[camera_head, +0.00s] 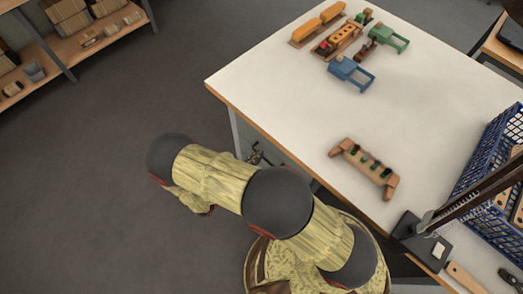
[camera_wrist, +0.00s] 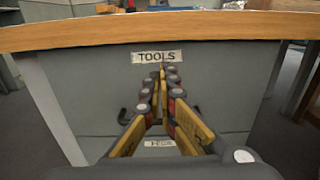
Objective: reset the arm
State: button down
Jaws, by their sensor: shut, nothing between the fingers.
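My gripper (camera_wrist: 162,74) is shut and empty in the wrist view, its fingertips together. It points at the grey drawer front (camera_wrist: 90,80) below the tabletop edge (camera_wrist: 200,25). A label reading TOOLS (camera_wrist: 148,57) shows just behind the fingertips. My arm reaches across the lower middle of the view, bent, clear of the tabletop.
A wooden block holder (camera_head: 364,166) with dark green pieces lies on the table. Blue (camera_head: 350,72) and green (camera_head: 389,39) fixtures and wooden trays (camera_head: 337,38) stand at the back. A blue crate (camera_head: 490,150) is at right. The floor at left is clear up to shelves (camera_head: 85,40).

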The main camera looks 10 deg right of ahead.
jog(key=p+v, duration=0.1)
jog(key=v, duration=0.7)
